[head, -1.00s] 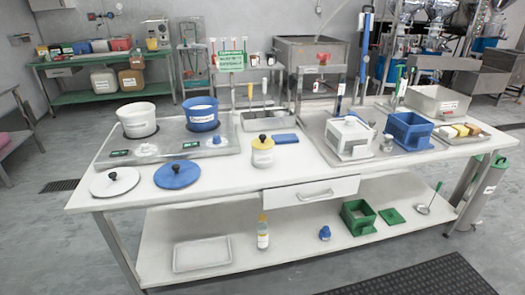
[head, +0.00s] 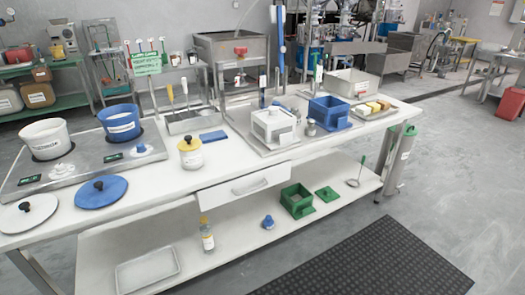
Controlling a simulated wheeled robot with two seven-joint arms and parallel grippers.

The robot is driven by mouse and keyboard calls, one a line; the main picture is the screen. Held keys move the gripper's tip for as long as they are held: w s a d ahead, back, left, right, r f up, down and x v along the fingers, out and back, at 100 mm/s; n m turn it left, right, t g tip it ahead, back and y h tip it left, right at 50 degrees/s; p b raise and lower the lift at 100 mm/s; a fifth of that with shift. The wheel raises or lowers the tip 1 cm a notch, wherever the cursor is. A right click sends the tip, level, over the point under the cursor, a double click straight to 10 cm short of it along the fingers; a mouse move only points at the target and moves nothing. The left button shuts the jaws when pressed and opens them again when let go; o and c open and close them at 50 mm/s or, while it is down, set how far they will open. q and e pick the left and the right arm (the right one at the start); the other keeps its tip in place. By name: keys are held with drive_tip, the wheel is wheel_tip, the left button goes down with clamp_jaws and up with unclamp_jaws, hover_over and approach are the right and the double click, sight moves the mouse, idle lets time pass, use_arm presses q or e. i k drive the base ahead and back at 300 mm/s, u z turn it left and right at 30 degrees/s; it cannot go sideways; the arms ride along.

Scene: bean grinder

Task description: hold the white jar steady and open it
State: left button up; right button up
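A white jar (head: 190,159) with a yellow lid and a black knob stands upright on the white table (head: 225,172), near its front edge and left of the drawer. The lid sits on the jar. Neither of my grippers shows in the head view.
A white pot (head: 46,139) and a blue pot (head: 119,123) sit on a metal cooktop. A white lid (head: 22,214) and a blue lid (head: 101,193) lie in front.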

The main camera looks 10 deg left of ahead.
sight(194, 160)
drive_tip(key=z, duration=0.65)
drive_tip(key=i, duration=2.4)
drive_tip(key=u, duration=1.9)
